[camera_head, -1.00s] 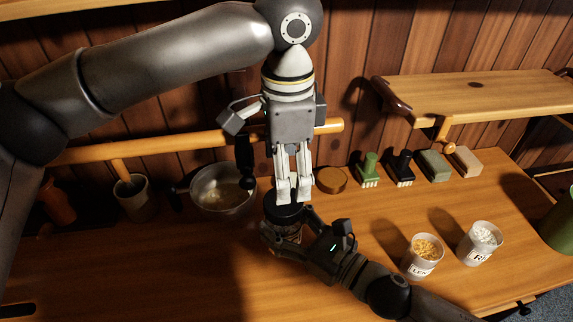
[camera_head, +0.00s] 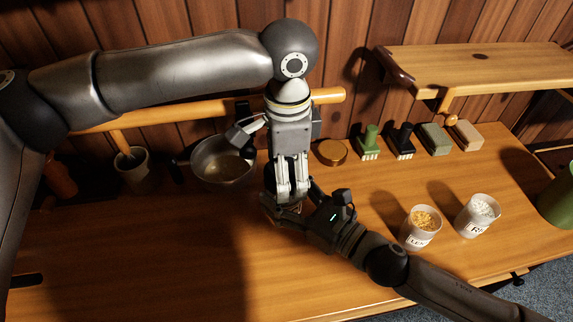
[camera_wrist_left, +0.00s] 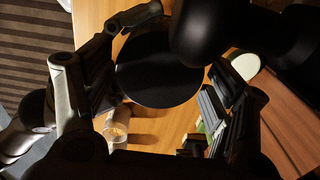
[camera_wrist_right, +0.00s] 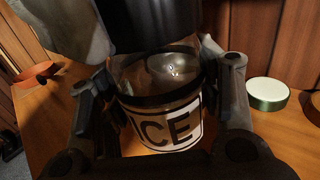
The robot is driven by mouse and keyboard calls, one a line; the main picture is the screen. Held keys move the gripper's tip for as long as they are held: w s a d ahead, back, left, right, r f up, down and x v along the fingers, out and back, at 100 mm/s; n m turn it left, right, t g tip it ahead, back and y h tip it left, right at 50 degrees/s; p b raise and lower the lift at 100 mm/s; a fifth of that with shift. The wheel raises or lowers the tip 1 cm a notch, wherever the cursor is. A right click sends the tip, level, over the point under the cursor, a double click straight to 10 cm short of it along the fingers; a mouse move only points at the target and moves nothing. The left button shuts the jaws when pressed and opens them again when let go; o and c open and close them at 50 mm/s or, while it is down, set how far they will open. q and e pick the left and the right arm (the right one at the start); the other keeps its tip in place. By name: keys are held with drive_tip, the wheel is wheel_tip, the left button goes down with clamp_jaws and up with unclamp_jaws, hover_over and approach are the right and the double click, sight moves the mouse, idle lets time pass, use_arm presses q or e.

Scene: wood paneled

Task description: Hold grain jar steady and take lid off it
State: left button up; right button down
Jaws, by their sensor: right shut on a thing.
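The jar (camera_wrist_right: 165,125) is clear, with a white label reading "ICE", its first letter hidden; it stands upright on the table. Its wide black lid (camera_wrist_left: 158,72) is on top. My right gripper (camera_head: 285,206) is shut on the jar, one finger on each side of its wall. My left gripper (camera_head: 291,192) points straight down over the lid. In the left wrist view its fingers are spread, one on either side of the lid; I cannot tell whether they touch it. In the head view both grippers hide the jar and lid almost fully.
Two labelled cups (camera_head: 420,228) (camera_head: 477,215) stand to the right. A metal bowl (camera_head: 224,162) is behind left, close to the left gripper. A round wooden piece (camera_head: 332,152), brushes (camera_head: 369,143) and blocks (camera_head: 434,138) line the back under a shelf (camera_head: 480,72).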

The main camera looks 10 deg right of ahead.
use_arm(q)
drive_tip(key=c, duration=0.9)
drive_tip(key=n, duration=0.4)
drive_tip(key=shift+w, duration=0.15)
drive_tip(key=n, duration=0.6)
drive_tip(key=shift+w+a, duration=0.15)
drive_tip(key=o, duration=1.1)
drive_tip(key=shift+r, duration=0.1)
